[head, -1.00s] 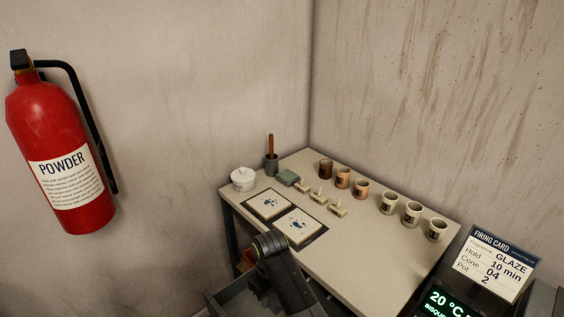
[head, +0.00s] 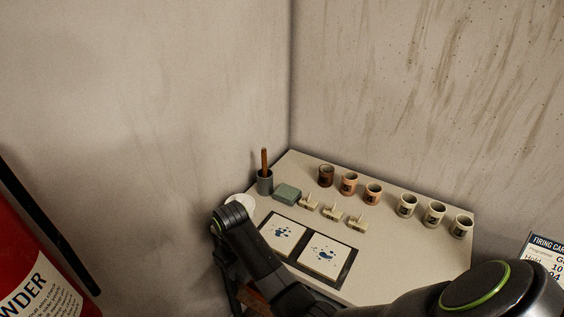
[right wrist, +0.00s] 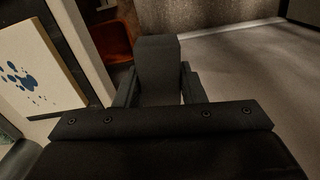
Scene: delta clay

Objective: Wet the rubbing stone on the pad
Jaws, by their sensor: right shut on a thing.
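A grey-green pad (head: 287,192) lies flat at the back left of the table, right of a dark cup. My right gripper (right wrist: 158,88) is shut on a dark grey block, which I take for the rubbing stone (right wrist: 158,62); it shows between the fingers in the right wrist view. The block is off the pad, beside the table's left front edge, over the floor. In the head view my own arm hides the held block and most of the gripper. My left gripper is not in view.
Two blue-splotched tiles (head: 325,256) lie in dark frames at the table front. Several cups (head: 407,206) and small cream pieces (head: 332,211) stand behind. A cup with a brown stick (head: 265,180) and a partly hidden white pot (head: 240,202) are at left. A red extinguisher (head: 28,270) hangs left.

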